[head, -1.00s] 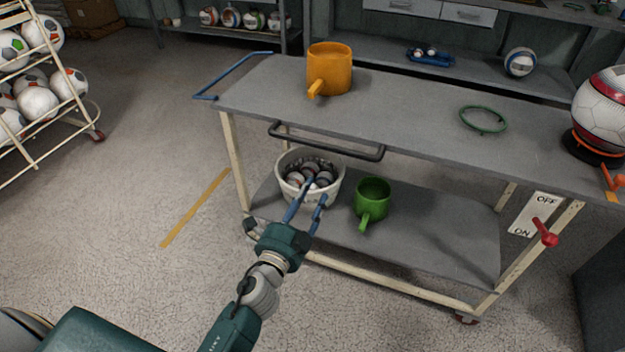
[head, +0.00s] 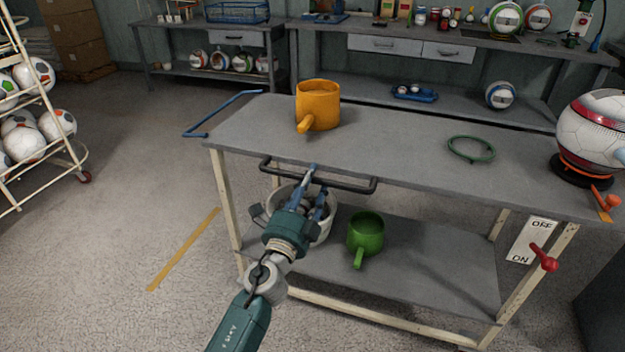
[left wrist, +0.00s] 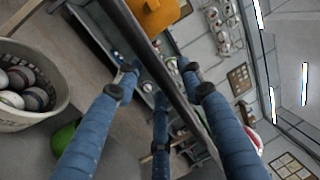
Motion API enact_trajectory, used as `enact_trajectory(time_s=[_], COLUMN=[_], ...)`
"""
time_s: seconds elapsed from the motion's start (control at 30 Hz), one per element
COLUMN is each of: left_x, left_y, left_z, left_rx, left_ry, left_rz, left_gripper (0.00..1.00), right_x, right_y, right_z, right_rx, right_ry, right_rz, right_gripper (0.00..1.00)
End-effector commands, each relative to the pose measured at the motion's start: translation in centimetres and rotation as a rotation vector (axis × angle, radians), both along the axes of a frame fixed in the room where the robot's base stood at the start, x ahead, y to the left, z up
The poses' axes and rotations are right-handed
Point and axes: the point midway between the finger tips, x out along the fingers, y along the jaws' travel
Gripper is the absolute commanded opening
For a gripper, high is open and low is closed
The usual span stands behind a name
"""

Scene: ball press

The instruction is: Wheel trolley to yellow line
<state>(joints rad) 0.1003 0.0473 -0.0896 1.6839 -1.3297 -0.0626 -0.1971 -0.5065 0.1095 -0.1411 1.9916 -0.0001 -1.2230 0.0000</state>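The trolley (head: 400,160) has a grey top, cream legs and a lower shelf. A black bar handle (head: 345,185) runs along its near side, and a blue handle (head: 222,112) sticks out at its left end. The yellow line (head: 184,249) lies on the floor left of the trolley, apart from it. My left gripper (head: 318,182) is at the black handle, fingers spread. In the left wrist view the fingers (left wrist: 160,85) are apart, with a dark bar or edge running diagonally between them; contact cannot be told. My right gripper is not in view.
An orange mug (head: 318,106), a green ring (head: 471,148) and a ball (head: 591,134) are on the trolley top. A white basket of balls (left wrist: 20,110) and a green mug (head: 366,235) stand on its lower shelf. A ball rack (head: 70,148) stands left. Floor between is clear.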

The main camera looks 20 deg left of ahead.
Motion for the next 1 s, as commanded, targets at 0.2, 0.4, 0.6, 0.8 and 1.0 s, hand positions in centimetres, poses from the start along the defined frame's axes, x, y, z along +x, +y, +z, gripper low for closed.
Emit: enact_trajectory(time_s=[0.2,0.4,0.6,0.8,1.0], left_x=[0.5,0.5,0.5,0.5,0.6], left_y=[0.0,0.0,0.0,0.1,1.9], left_z=[0.1,0.1,0.1,0.1,0.1], left_rx=[-0.001,-0.001,-0.001,0.0,0.002], left_ry=[0.001,0.001,0.001,0.001,0.0], left_rz=[0.0,0.0,0.0,0.0,0.004], left_gripper=[0.39,0.27,0.0,0.0,0.0], right_x=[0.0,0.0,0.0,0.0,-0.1], right_y=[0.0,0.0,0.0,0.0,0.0], right_z=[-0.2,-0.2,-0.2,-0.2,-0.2], right_rx=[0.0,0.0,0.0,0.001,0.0], right_ry=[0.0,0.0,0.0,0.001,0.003], right_rz=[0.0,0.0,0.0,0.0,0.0], right_gripper=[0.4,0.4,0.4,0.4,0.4])
